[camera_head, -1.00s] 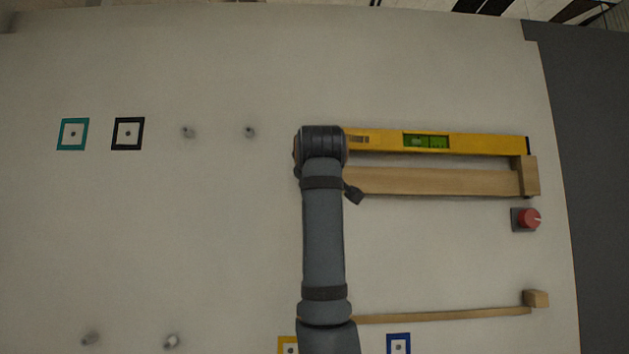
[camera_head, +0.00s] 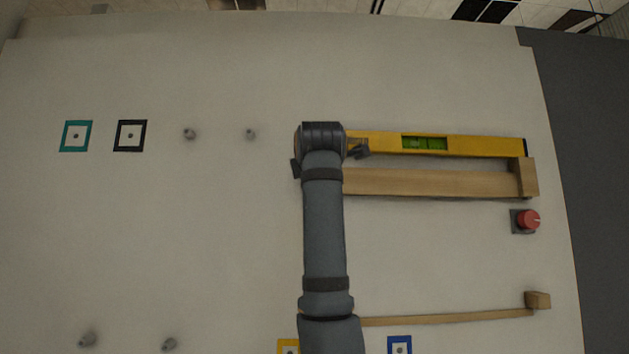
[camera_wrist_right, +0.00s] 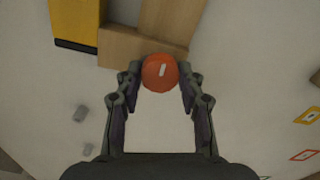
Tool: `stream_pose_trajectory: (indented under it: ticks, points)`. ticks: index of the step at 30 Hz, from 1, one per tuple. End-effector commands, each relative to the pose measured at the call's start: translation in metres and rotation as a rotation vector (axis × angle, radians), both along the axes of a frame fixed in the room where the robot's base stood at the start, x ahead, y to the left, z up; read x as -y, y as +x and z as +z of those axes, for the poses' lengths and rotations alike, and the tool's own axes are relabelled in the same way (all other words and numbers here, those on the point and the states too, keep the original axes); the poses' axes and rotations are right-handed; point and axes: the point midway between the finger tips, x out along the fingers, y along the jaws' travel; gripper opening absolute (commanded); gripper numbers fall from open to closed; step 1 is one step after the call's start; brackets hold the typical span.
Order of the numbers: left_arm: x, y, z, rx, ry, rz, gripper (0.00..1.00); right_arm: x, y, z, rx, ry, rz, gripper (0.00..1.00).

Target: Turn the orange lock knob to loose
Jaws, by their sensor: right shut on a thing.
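The orange lock knob (camera_wrist_right: 156,80) shows in the right wrist view, round, with a short white mark on its face that leans slightly right of vertical. My right gripper (camera_wrist_right: 161,74) is shut on the knob, one fingertip at each side. In the head view my right arm covers the knob, and only dark bits of the gripper stick out beside the wrist. My left gripper is in neither view.
A yellow spirit level (camera_head: 470,145) lies above a wooden shelf (camera_head: 430,183) with an end block. A red knob (camera_head: 527,220) sits at the right, a thin wooden rail (camera_head: 450,318) lower down. Teal (camera_head: 64,136) and black (camera_head: 117,136) frames and several pegs are at left.

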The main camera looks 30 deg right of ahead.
Motion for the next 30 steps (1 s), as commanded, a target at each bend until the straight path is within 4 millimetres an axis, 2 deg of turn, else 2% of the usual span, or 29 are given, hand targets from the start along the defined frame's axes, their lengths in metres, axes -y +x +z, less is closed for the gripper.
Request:
stream_pose_trajectory:
  ticks: [30]
  points:
    - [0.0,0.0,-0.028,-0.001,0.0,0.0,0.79,0.0,0.001,-0.004,-0.5,-0.808,0.001,0.07]
